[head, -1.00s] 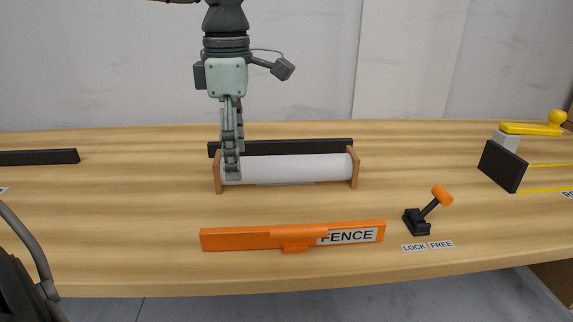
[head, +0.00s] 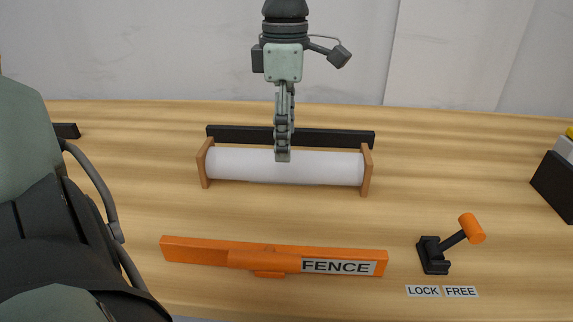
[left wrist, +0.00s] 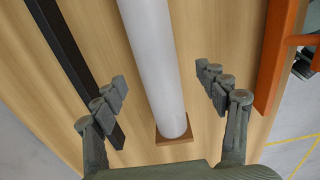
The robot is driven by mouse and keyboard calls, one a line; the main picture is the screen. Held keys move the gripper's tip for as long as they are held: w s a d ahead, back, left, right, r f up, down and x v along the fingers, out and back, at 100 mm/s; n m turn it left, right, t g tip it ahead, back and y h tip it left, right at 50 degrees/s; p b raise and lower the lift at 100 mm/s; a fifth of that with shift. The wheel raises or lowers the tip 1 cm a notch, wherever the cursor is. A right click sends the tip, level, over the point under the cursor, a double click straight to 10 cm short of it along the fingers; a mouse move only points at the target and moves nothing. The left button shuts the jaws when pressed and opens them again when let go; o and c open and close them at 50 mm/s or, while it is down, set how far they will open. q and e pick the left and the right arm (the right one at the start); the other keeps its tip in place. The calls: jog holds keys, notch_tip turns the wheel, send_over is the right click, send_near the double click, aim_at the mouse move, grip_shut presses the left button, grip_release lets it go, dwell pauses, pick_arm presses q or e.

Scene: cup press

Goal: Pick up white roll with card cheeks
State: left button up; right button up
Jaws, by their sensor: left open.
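The white roll (head: 330,167) lies level on the wooden table between two brown card cheeks, the left one (head: 205,163) and the right one (head: 366,170). My left gripper (head: 282,156) hangs from above at about the roll's middle, seen edge-on in the head view. One finger overlaps the roll's upper part there. In the left wrist view the roll (left wrist: 153,60) runs between my two spread fingers (left wrist: 162,84), with a gap on each side. One cheek (left wrist: 175,138) shows at its near end. My right gripper is not in view.
A black bar (head: 300,136) lies just behind the roll. An orange fence (head: 215,252) lies in front of it. A lever with an orange knob (head: 472,228) stands at right front by the LOCK and FREE labels. A dark block (head: 556,186) is at the far right.

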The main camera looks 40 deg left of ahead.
aim_at(284, 166)
pick_arm(q)
jog(key=f, duration=0.4)
jog(key=shift+a, duration=0.25)
jog(key=shift+w+f, duration=0.1)
jog(key=shift+f, duration=0.25)
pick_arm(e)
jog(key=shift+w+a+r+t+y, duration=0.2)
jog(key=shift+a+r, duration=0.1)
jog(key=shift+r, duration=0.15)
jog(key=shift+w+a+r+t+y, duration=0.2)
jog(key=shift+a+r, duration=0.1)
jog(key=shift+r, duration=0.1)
pick_arm(q)
jog(key=shift+c, duration=0.6)
jog(key=c, duration=1.4)
jog(key=shift+r, duration=0.1)
grip_shut()
jog(key=shift+r, duration=0.1)
